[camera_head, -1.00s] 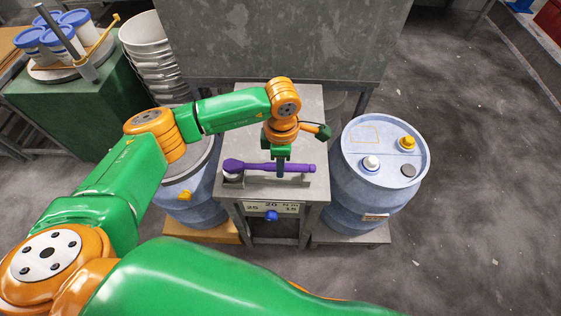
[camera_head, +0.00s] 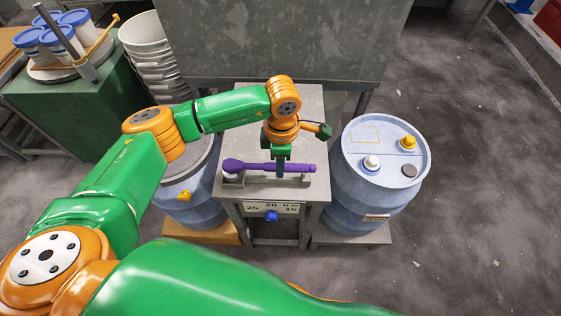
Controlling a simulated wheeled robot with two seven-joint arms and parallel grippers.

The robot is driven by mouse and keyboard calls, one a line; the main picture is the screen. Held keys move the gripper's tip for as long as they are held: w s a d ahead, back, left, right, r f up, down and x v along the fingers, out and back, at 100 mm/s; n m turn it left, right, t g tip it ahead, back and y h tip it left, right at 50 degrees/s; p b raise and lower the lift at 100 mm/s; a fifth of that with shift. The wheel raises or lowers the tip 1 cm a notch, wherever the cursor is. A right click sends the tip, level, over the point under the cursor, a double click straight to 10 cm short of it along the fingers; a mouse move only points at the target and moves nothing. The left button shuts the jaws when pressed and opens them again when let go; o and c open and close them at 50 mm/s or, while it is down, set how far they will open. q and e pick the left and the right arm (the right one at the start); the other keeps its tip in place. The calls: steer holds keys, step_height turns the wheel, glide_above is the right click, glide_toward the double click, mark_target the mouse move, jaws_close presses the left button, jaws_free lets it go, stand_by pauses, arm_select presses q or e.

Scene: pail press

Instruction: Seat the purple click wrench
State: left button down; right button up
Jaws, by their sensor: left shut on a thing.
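The purple click wrench (camera_head: 262,167) lies level across the front of the small grey stand (camera_head: 305,118), its wide head at the left and its handle at the right. The head is over a small pale round piece at the stand's left front corner; I cannot tell if they touch. My left gripper (camera_head: 280,168) points down from above and is shut on the wrench right of its middle. The fingertips are partly hidden. My right gripper is not in view.
A blue drum (camera_head: 372,205) with white, yellow and dark caps stands right of the stand. Another blue drum (camera_head: 198,205) stands left, partly behind my arm. White pails (camera_head: 148,45) are stacked behind. A label plate (camera_head: 270,208) and blue knob (camera_head: 271,216) are on the stand's front.

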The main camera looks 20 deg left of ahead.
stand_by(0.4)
arm_select(q)
steer(key=shift+b, duration=0.3)
steer(key=shift+f, duration=0.2)
steer(key=shift+f+b, duration=0.15)
steer(key=shift+b, duration=0.15)
steer(key=shift+s, duration=0.1)
